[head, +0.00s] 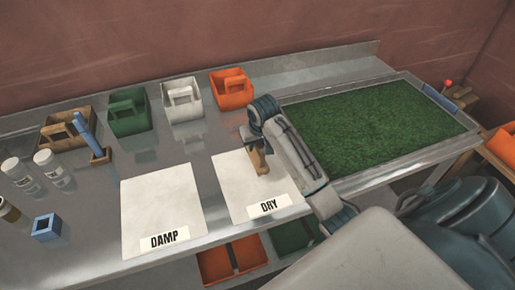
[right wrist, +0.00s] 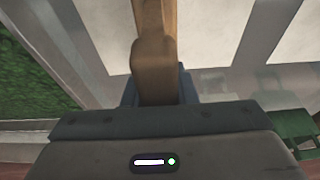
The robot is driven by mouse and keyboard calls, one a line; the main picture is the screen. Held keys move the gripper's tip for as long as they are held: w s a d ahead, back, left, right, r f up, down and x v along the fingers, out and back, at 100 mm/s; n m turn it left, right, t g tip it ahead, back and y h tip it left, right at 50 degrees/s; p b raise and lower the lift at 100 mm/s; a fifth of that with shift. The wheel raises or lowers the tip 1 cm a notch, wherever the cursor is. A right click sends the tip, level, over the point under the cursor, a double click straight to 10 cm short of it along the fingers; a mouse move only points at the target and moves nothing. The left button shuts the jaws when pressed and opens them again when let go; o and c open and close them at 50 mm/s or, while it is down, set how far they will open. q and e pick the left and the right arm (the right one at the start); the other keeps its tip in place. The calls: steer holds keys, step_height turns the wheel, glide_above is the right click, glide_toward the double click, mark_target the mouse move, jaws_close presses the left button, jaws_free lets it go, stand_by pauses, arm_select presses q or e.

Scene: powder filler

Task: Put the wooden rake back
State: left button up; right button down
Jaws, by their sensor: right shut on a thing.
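The wooden rake (head: 259,162) is in my right gripper (head: 256,143), over the mat labelled DRY (head: 235,203). My right gripper is shut on it. In the right wrist view the rake's wooden shaft (right wrist: 153,62) runs up from between the jaws and out of the top edge. The rake's head cannot be made out in either view. I cannot tell whether its lower end touches the mat. My left gripper is in neither view.
A mat labelled DAMP (head: 160,205) lies to the left. Wooden (head: 66,133), green (head: 128,117), white (head: 181,105) and orange (head: 231,93) caddies line the back. A blue tool (head: 86,130), blue square holder (head: 46,228) and jars (head: 48,165) stand left. A green turf tray (head: 370,125) is right.

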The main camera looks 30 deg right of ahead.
step_height(320, 180, down, 2)
steer(key=shift+s+f+p, duration=0.1)
steer(key=shift+f+p, duration=0.15)
steer(key=shift+p, duration=0.35)
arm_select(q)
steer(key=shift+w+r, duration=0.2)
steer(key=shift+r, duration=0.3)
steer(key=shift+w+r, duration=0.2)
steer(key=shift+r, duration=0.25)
arm_select(e)
steer(key=shift+f, duration=0.35)
steer(key=c, duration=1.2)
jaws_free()
steer(key=shift+f, duration=0.1)
steer(key=shift+o, duration=0.2)
steer(key=b+v, duration=0.3)
steer(key=v, duration=0.6)
steer(key=shift+d, duration=0.1)
steer(key=shift+p+v, duration=0.6)
steer(key=shift+v, duration=0.35)
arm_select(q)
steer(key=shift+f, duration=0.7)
arm_select(e)
steer(key=shift+s+r, duration=0.15)
steer(key=shift+r, duration=0.5)
